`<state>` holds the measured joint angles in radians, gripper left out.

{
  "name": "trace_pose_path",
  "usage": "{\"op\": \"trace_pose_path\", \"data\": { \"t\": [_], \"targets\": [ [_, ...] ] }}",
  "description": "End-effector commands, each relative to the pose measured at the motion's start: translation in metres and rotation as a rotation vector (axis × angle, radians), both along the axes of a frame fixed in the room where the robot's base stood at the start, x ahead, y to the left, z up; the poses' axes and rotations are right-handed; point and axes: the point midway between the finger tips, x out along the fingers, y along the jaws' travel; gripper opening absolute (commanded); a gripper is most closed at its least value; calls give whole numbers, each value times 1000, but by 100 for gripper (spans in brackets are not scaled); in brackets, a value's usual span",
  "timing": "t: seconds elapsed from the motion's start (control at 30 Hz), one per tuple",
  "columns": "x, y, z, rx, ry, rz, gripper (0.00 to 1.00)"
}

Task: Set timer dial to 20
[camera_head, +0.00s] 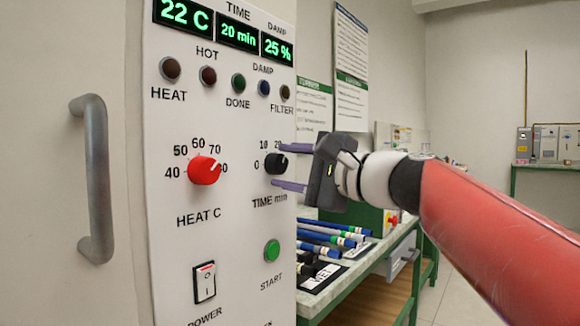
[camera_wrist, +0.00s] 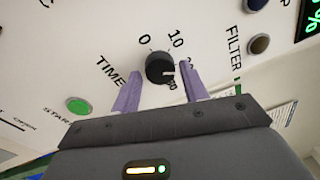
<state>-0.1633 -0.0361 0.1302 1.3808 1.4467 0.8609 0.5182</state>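The black timer dial (camera_head: 276,162) is on the white control panel, above the label "TIME min". Its white mark points to the upper right, toward the 20, which is partly hidden. The TIME display (camera_head: 238,36) reads 20 min. In the wrist view the dial (camera_wrist: 160,68) sits between my two purple fingers, with its mark pointing right; one finger partly covers the scale there. My gripper (camera_head: 279,165) is open, one finger above and one below the dial. It also shows in the wrist view (camera_wrist: 161,80), with gaps visible between the fingers and the dial.
A red heat dial (camera_head: 204,170) is left of the timer dial. A power switch (camera_head: 204,282) and green START button (camera_head: 272,250) are below. A grey door handle (camera_head: 95,180) stands out at left. A bench with blue rods (camera_head: 325,238) is at right.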

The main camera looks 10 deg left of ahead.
Motion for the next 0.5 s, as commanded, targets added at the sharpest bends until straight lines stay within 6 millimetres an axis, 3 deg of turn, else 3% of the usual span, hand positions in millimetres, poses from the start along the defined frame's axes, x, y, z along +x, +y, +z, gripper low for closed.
{"op": "trace_pose_path", "data": {
  "t": [0.37, 0.5],
  "targets": [
    [-1, -2, 0, 0, -1, 0, 54],
    [-7, -16, -1, 1, -4, -3, 54]
  ]
}}
